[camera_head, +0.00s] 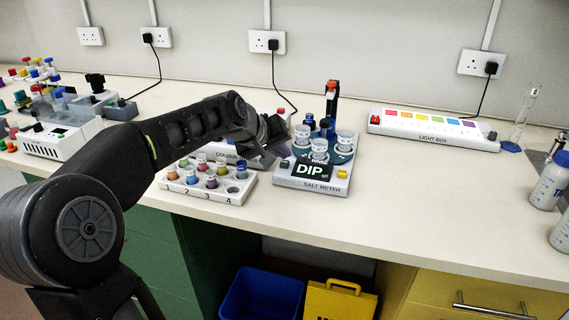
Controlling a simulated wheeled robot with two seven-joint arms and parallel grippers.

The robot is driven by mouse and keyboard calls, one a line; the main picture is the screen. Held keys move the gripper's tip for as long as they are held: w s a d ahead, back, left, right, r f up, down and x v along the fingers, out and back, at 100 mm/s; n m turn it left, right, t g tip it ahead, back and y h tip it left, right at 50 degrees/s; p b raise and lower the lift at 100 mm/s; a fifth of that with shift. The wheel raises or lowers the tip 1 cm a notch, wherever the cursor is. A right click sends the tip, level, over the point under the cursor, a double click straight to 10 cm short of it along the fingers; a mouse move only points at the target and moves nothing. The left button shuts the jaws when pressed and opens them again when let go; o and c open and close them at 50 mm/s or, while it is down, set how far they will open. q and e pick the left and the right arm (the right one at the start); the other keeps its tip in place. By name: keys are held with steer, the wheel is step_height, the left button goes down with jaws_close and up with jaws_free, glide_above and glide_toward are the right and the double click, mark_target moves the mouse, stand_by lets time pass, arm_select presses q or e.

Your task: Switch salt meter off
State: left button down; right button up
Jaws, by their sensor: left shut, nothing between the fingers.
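The salt meter (322,189) is a white unit on the bench at the middle of the head view. Its dark display (312,171) is lit and reads "DIP". A yellow button (342,174) sits at its right front, and a small dark knob (284,163) sits at its left front. Several lidded cups stand on its blue round carrier (343,157), with a dark upright post with a red top (332,88) behind. My left gripper (280,152) is shut and empty, just above and left of the meter's left side. Whether it touches the meter is unclear. My right gripper is out of view.
A white rack of colored vials (234,196) stands left of the meter, under my left arm. Another unit behind is partly hidden by the gripper. A light box (432,131) stands at the right rear. Bare bench lies right of the meter.

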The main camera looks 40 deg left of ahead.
mark_target(282, 164)
arm_select(q)
steer(key=shift+f+b, duration=0.4)
steer(key=shift+f, duration=0.1)
stand_by(0.7)
steer(key=shift+r, duration=0.1)
steer(key=shift+r+p, duration=0.8)
steer(key=shift+r, duration=0.05)
step_height(282, 164, up, 6)
steer(key=p, duration=0.4)
steer(key=shift+p, duration=0.4)
stand_by(2.0)
